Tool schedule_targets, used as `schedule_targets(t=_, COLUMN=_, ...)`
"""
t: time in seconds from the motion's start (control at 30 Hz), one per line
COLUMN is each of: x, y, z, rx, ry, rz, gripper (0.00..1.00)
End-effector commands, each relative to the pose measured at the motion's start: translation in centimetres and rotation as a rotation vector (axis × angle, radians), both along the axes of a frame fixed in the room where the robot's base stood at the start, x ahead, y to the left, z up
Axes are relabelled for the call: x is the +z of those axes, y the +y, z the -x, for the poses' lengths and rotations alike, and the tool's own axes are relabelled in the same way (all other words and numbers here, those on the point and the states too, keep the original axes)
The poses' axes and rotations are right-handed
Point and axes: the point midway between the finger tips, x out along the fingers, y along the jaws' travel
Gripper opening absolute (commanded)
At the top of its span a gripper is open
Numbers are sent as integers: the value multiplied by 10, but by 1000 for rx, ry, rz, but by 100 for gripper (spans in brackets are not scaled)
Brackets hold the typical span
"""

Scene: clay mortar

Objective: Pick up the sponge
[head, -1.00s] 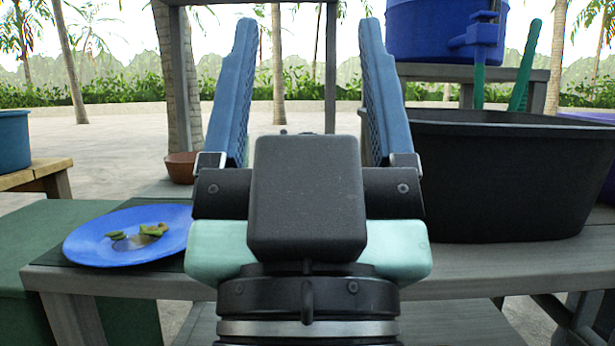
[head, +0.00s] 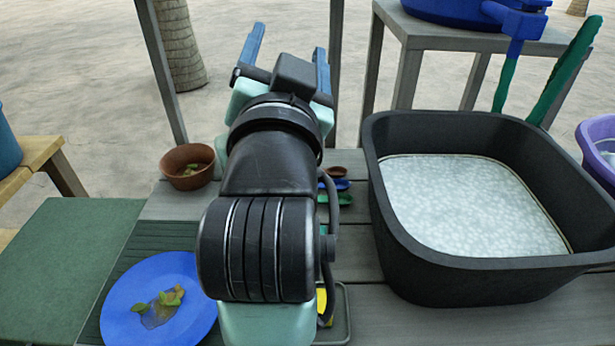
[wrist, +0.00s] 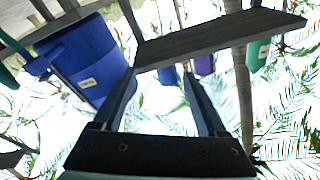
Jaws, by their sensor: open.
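A yellow piece (head: 321,302), perhaps the sponge, shows in the head view in a small dark tray (head: 346,325) on the table. My arm hides most of it, so I cannot tell its shape. My gripper (head: 286,40) is open and empty, raised beyond the far side of the table. In the wrist view my gripper (wrist: 158,74) points up past a wooden shelf, with trees and sky behind. No sponge shows in the wrist view.
A blue plate (head: 140,300) with scraps lies at the left. A clay bowl (head: 188,180) stands behind it. A large black basin (head: 440,262) with water fills the right. Small coloured dishes (head: 338,186) sit behind my arm. A wooden post (head: 163,70) rises at the back.

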Motion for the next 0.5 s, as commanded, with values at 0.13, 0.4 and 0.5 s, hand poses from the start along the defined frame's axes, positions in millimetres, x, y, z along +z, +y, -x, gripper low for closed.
schedule_targets(t=0.13, x=-38, y=16, z=-32, rx=-14, ry=320, rz=-188, gripper=75)
schedule_targets(t=0.4, x=-131, y=33, z=-19, rx=-243, ry=834, rz=-489, gripper=75)
schedule_targets(t=0.5, x=-156, y=37, z=5, rx=-391, ry=992, rz=-574, gripper=75)
